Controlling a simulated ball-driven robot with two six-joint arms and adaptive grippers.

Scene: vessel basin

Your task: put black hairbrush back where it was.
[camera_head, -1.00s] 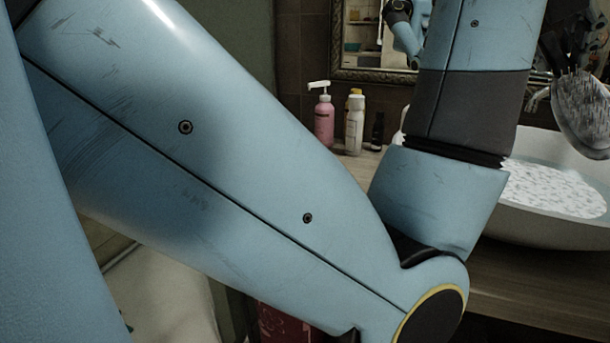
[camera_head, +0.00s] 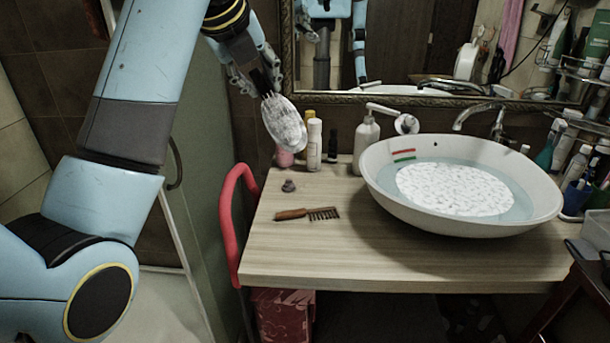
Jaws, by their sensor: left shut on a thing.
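My left gripper (camera_head: 262,84) is raised above the back left of the counter, in front of the mirror's left edge. It is shut on the black hairbrush (camera_head: 283,122), which hangs tilted in the air with its oval head downward. The head looks pale grey and speckled, as if coated; its handle is mostly hidden by the fingers. The hairbrush overlaps a pink bottle (camera_head: 285,158) in the picture. My right gripper is not in view.
A brown comb-like brush (camera_head: 292,214) and a small dark object (camera_head: 289,186) lie on the wooden counter (camera_head: 330,255). Bottles and a soap dispenser (camera_head: 366,143) stand behind. A white basin (camera_head: 400,207) holds water with a white patch. The counter's front left is clear.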

